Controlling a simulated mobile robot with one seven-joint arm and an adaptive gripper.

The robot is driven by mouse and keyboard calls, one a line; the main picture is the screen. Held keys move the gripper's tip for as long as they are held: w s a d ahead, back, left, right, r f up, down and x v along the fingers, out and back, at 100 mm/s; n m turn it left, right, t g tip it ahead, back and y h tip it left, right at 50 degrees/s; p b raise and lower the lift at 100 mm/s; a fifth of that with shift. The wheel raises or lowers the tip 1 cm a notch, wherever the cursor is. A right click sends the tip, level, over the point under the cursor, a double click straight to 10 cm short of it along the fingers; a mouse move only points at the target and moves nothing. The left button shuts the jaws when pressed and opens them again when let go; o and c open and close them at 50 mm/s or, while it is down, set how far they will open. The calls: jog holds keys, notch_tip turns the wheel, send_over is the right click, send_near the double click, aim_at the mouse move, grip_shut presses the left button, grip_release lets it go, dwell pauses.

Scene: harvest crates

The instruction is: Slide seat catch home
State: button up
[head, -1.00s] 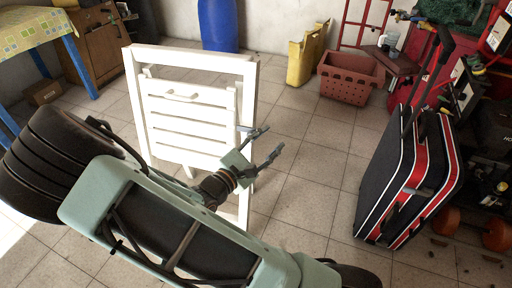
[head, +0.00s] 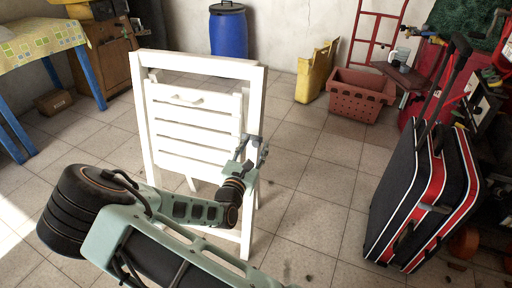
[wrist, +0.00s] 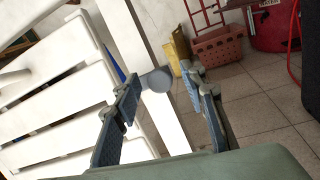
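A white folding chair (head: 197,62) stands folded and upright, its slatted seat inside the outer frame. It also fills the left of the wrist view (wrist: 122,38). A grey catch with a round knob (wrist: 158,79) sits on the chair's right side post in the wrist view. My gripper (head: 256,147) is at the right post in the head view, about mid-height. In the wrist view its two fingers are apart, and the knob shows in the gap between their tips. I see no clear contact with the knob. In the head view the gripper largely hides the catch.
A black and red suitcase (head: 412,190) stands to the right. A terracotta crate (head: 358,97), a yellow container (head: 314,75) and a blue barrel (head: 228,35) stand at the back. A table (head: 38,40) is at the left. The tiled floor between chair and suitcase is clear.

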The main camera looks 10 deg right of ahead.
jog(key=shift+w+d, duration=0.3)
jog(key=shift+w, duration=0.2)
grip_shut()
